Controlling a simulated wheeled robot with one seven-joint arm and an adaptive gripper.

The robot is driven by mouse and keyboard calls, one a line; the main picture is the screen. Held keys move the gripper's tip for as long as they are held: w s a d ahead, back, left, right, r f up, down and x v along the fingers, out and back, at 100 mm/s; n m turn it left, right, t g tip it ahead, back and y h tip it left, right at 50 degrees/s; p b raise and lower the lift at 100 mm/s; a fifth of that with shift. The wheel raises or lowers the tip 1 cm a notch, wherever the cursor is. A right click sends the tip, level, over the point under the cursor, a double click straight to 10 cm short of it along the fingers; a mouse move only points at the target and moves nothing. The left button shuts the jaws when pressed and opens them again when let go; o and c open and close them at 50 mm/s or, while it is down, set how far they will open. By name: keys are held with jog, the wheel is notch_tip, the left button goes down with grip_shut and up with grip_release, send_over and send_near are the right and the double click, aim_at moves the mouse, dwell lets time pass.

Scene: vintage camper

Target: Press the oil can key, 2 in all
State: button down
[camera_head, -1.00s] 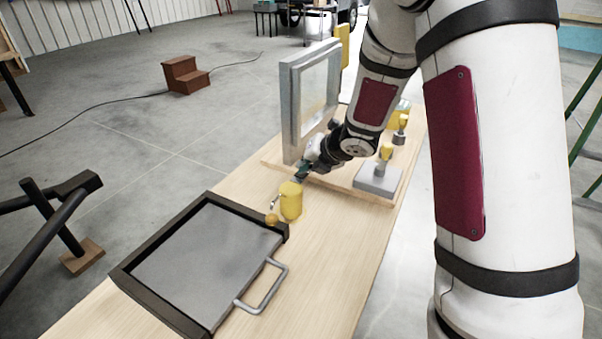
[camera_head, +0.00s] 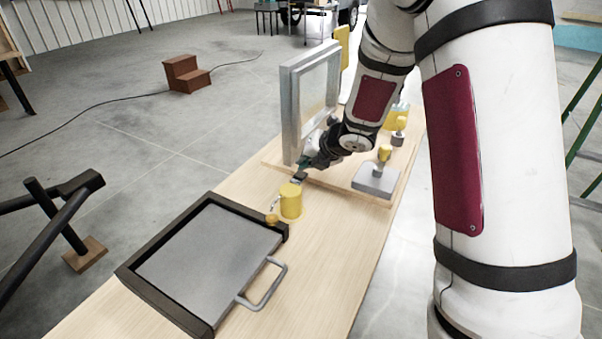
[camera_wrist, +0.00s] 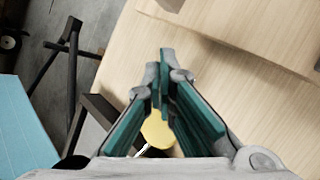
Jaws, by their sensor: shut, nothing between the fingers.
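The oil can appears to be the yellow upright cylinder (camera_head: 291,201) on the wooden bench, just beyond the tray's right corner. A small yellow ball (camera_head: 272,218) sits at its left side, with a thin metal piece near it. I cannot tell which part is the key. My gripper (camera_head: 301,177) is shut and empty, its fingertips just above and behind the can's top. I cannot tell whether they touch it. In the wrist view the shut green-padded fingers (camera_wrist: 164,72) show, and a yellow round part (camera_wrist: 157,128) is seen between them, partly hidden.
A dark-framed grey tray (camera_head: 205,262) with a metal handle (camera_head: 265,285) lies in front on the bench. A grey upright frame (camera_head: 312,100) stands behind my gripper. A grey block with a yellow-topped knob (camera_head: 375,182) is to the right. Bare bench lies right of the can.

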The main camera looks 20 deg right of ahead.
aim_at(303, 173)
notch_tip(303, 173, up, 5)
jog(key=p, duration=0.5)
jog(key=shift+r, duration=0.1)
dwell(2.1)
